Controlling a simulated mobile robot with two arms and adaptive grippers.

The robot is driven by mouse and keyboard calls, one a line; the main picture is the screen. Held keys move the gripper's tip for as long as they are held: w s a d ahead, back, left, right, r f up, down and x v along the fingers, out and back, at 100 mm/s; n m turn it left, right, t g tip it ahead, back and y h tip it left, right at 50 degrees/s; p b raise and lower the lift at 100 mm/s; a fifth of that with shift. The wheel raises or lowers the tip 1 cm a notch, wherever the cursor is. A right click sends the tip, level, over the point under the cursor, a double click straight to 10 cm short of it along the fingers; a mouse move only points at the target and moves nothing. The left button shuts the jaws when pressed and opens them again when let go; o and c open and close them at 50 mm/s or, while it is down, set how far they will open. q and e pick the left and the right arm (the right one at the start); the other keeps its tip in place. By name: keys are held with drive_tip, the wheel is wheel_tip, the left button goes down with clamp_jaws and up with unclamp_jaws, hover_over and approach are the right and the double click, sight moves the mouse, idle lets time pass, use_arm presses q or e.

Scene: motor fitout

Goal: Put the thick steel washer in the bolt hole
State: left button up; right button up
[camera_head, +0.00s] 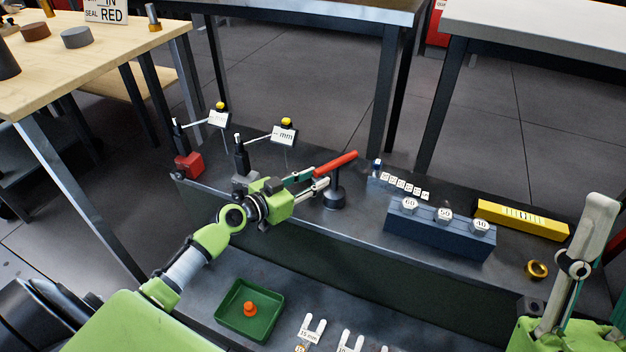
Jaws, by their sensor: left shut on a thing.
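My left gripper (326,180) reaches in over the dark bench and is shut at a red bar (336,164), which slants up and right from the fingers. A black post with a round foot (335,195) stands right at the fingertips; I cannot tell whether it is joined to the bar. My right gripper (590,235) rises at the lower right, seen side-on, and its jaw opening is unclear. I cannot make out the thick steel washer or the bolt hole for certain. A thick grey disc (76,37) lies on the wooden table at the upper left.
On the dark bench are dial stands (240,155), a blue block with numbered nuts (440,232), a yellow level (522,219) and a brass ring (537,269). A green tray (222,312) with an orange piece and several white forks (312,330) lie below.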

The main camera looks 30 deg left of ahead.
use_arm(q)
drive_tip(key=o, duration=0.9)
